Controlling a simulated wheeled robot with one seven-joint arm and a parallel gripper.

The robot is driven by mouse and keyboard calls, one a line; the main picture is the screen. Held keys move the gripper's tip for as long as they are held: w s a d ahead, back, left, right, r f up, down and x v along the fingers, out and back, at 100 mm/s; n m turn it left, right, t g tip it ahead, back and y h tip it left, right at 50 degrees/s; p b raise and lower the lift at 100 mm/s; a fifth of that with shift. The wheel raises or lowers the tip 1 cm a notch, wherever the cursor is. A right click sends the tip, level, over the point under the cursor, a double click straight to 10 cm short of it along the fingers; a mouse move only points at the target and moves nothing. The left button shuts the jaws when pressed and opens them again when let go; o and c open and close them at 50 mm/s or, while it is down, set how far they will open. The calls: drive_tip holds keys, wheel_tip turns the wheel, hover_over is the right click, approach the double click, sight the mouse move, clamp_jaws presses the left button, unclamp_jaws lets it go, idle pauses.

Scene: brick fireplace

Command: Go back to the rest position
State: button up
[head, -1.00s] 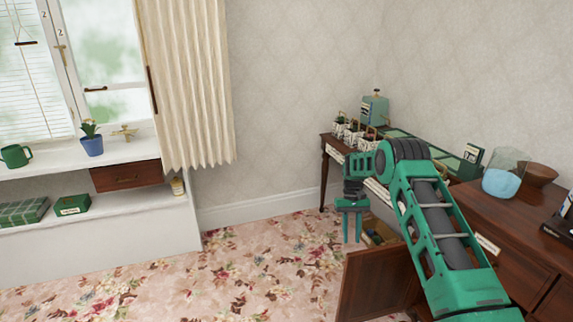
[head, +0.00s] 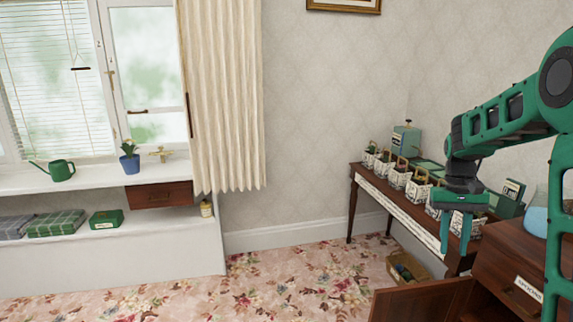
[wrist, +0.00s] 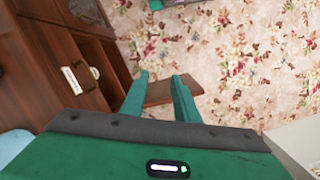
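My gripper (head: 455,232) is green and hangs fingers down in the head view, in front of the side table at the right. Its two fingers are apart with nothing between them. The wrist view also shows my gripper (wrist: 161,82) with spread, empty fingers, over the floral carpet and an open wooden cabinet door (wrist: 160,93). My arm reaches in from the right edge of the head view, bent at the elbow.
A wooden cabinet (head: 507,262) stands at the lower right, its door (head: 420,302) swung open. The side table (head: 400,208) holds several small baskets (head: 397,176) and a green box-like device (head: 405,141). A box (head: 408,270) sits on the carpet. The carpet (head: 290,285) at the left is clear.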

drive_tip(key=s+r+m+t, duration=0.1)
drive_tip(key=s+r, duration=0.1)
drive_tip(key=s, duration=0.7)
drive_tip(key=s+r+m, duration=0.1)
drive_tip(key=s+r, duration=0.2)
drive_tip(key=s, duration=0.6)
drive_tip(key=s+a+f, duration=0.1)
drive_tip(key=s, duration=0.5)
drive_tip(key=s+a+f+t, duration=0.1)
drive_tip(key=s+a+f, duration=0.1)
drive_tip(key=s, duration=0.5)
drive_tip(key=shift+s+f+m+y, duration=0.25)
drive_tip(key=shift+s+m+y, duration=0.05)
drive_tip(key=shift+m, duration=0.1)
